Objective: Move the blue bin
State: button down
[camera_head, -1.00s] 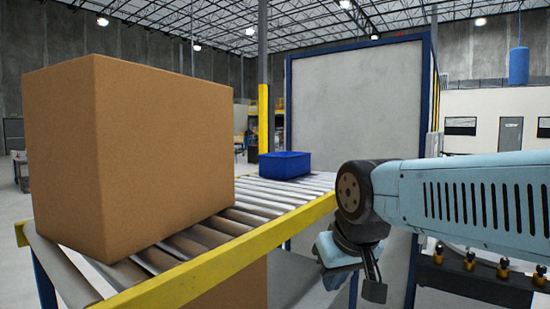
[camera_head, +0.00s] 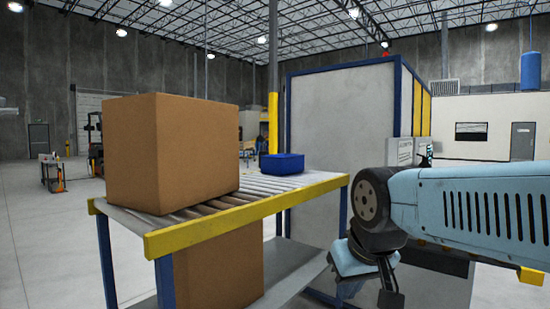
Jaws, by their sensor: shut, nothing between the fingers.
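The blue bin (camera_head: 282,164) sits on the far end of the roller conveyor (camera_head: 295,184), behind and to the right of a large cardboard box. Its front and one side show, and nothing covers it. My gripper (camera_head: 388,298) hangs below my light blue arm at the lower right, off the conveyor's right end. It is small and dark in this view, shut and empty. It is well apart from the bin, lower and nearer to the camera.
The large cardboard box (camera_head: 172,152) stands on the conveyor's left part. Another box (camera_head: 218,272) is on the shelf below. A yellow rail (camera_head: 245,213) edges the conveyor. A grey panelled enclosure with blue frame (camera_head: 337,130) stands behind. Open floor (camera_head: 45,250) lies at left.

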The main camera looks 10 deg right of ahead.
aim_at(283, 164)
jog(key=z, duration=0.3)
jog(key=i, duration=0.65)
jog(key=z, duration=0.7)
jog(key=i, duration=2.2)
jog(key=u, duration=0.7)
